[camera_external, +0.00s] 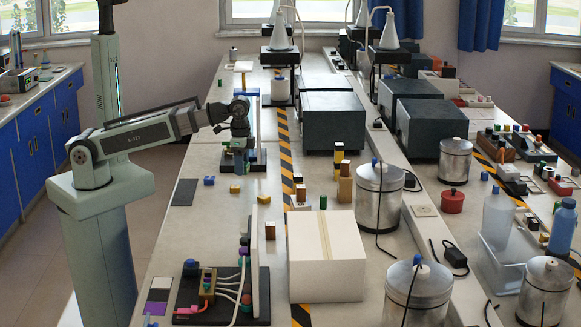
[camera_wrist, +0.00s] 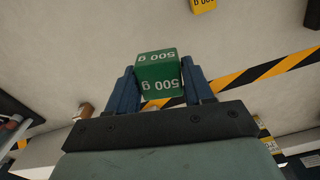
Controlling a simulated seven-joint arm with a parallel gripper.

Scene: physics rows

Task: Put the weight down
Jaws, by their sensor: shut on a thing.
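My gripper (camera_wrist: 160,85) is shut on a green weight (camera_wrist: 158,74), a cube marked "500 g" in white. The weight sits between the two blue fingers, with its top and front faces showing. In the external view my gripper (camera_external: 238,160) points down over the left part of the long bench, near a dark base plate. Small green and blue patches show there, but the arm hides much of the weight. I cannot tell whether the weight touches the bench.
A yellow weight (camera_wrist: 203,5) lies beyond the gripper in the wrist view. A white box (camera_external: 326,255), metal cans and a wired apparatus stand nearer. Bare bench shows around the small blocks.

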